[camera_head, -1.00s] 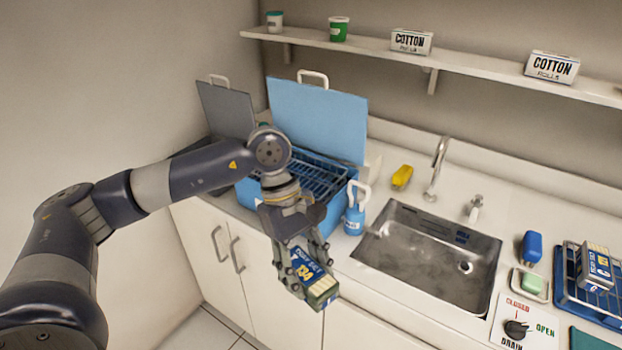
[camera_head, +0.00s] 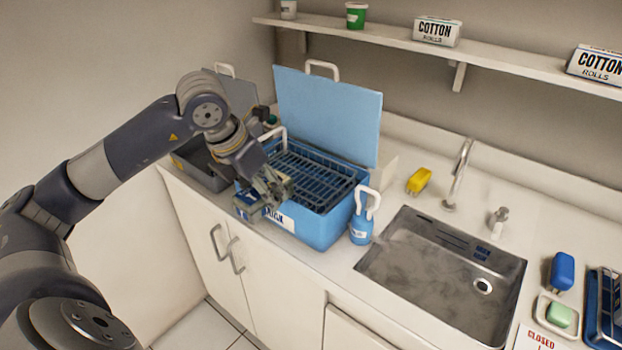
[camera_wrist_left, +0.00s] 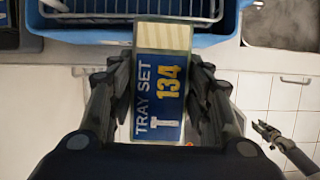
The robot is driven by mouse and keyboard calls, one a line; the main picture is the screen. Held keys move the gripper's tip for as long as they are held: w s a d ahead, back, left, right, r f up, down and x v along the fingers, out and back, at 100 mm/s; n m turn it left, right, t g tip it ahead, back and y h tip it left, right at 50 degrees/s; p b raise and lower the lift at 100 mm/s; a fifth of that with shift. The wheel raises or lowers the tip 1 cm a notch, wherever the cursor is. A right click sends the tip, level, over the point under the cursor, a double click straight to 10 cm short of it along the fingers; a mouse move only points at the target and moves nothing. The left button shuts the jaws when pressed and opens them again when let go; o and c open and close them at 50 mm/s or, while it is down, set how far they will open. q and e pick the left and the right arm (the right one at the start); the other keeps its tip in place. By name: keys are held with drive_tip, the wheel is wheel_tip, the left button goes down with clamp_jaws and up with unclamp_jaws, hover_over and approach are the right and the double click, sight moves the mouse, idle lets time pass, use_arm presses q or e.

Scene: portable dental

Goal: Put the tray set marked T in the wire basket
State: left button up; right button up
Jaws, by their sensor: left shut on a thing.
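My left gripper (camera_head: 266,203) is shut on the tray set marked T (camera_wrist_left: 160,84). Its blue label reads "TRAY SET T 134" in the left wrist view, with a pale ribbed part at its far end. In the head view the tray set (camera_head: 246,207) is partly hidden by the fingers, at the front left of the blue tub (camera_head: 325,232). The wire basket (camera_head: 318,180) sits in the open tub; it also shows in the left wrist view (camera_wrist_left: 165,8), beyond the tray set. What seems my right gripper (camera_wrist_left: 265,130) is small at the right of the wrist view.
The tub's blue lid (camera_head: 328,112) stands upright behind it. A grey bin (camera_head: 200,168) is on its left, a blue bottle (camera_head: 361,225) on its right. The sink (camera_head: 440,265) lies further right. A wall shelf (camera_head: 490,62) runs above.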

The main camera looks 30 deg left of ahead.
sight(285, 174)
use_arm(q)
drive_tip(key=shift+w+a+r, duration=0.1)
drive_tip(key=shift+w+r, duration=0.1)
drive_tip(key=shift+w, duration=0.1)
drive_tip(key=w+p, duration=0.2)
drive_tip(key=w+d+p, duration=0.1)
drive_tip(key=w, duration=0.2)
drive_tip(key=shift+w+p, duration=0.15)
drive_tip(key=shift+p, duration=0.2)
drive_tip(key=w+p, duration=0.1)
drive_tip(key=w, duration=0.2)
drive_tip(key=w+d+f+p, duration=0.1)
drive_tip(key=w, duration=0.2)
drive_tip(key=w+p, duration=0.1)
drive_tip(key=w, duration=0.2)
drive_tip(key=shift+w+d+f, duration=0.15)
drive_tip(key=shift+w+f+p, duration=0.25)
drive_tip(key=shift+w+p, duration=0.05)
drive_tip(key=shift+w, duration=0.05)
wheel_tip(285, 174, down, 3)
drive_tip(key=shift+s+r+p, duration=0.1)
drive_tip(key=shift+r+p, duration=0.1)
drive_tip(key=shift+p, duration=0.55)
drive_tip(key=shift+f, duration=0.4)
